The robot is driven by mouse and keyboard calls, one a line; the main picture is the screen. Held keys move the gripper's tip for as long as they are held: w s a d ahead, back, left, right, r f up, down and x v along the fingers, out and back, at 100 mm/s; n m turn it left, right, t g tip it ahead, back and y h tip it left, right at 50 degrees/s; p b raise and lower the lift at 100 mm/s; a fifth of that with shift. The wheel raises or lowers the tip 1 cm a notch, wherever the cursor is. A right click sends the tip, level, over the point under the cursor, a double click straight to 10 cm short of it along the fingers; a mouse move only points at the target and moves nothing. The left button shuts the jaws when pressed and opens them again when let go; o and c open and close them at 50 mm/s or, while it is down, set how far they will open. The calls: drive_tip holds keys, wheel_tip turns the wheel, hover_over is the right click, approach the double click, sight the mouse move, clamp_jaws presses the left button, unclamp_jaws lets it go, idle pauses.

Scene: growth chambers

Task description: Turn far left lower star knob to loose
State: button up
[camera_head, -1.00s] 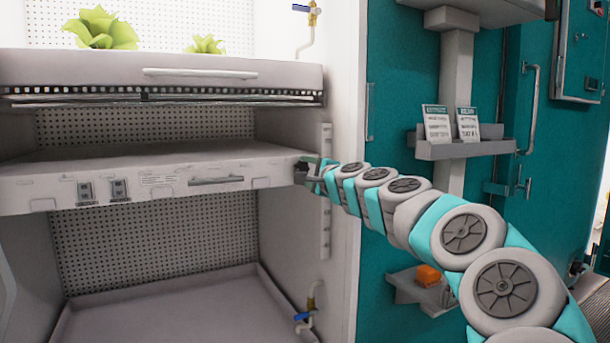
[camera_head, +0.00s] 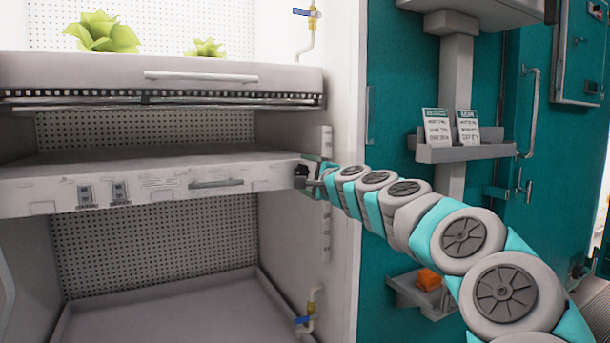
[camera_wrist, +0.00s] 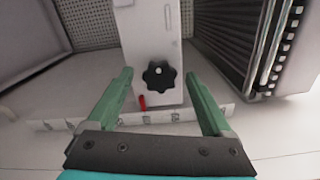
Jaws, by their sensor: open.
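A black star knob (camera_wrist: 160,75) with a pale centre sits on a white upright plate (camera_wrist: 150,35) in the wrist view. My gripper (camera_wrist: 158,76) is open, with one green finger on each side of the knob and a gap on both sides. I cannot tell whether the fingertips reach level with the knob in depth. In the head view my gripper (camera_head: 312,172) is at the right end of the middle shelf's front edge, beside a small dark shape that seems to be the knob (camera_head: 300,175). A small red marker (camera_wrist: 142,102) shows below left of the knob.
The middle shelf (camera_head: 150,182) has a grey handle and small clips on its front. An upper tray (camera_head: 190,72) holds green plants. A blue-handled valve (camera_head: 303,320) is low on the right wall. A dark ribbed part (camera_wrist: 238,40) stands right of the knob.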

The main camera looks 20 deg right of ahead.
drive_tip(key=shift+s, duration=0.1)
drive_tip(key=s, duration=0.7)
drive_tip(key=shift+s+d, duration=0.15)
drive_tip(key=shift+s, duration=0.15)
idle(0.3)
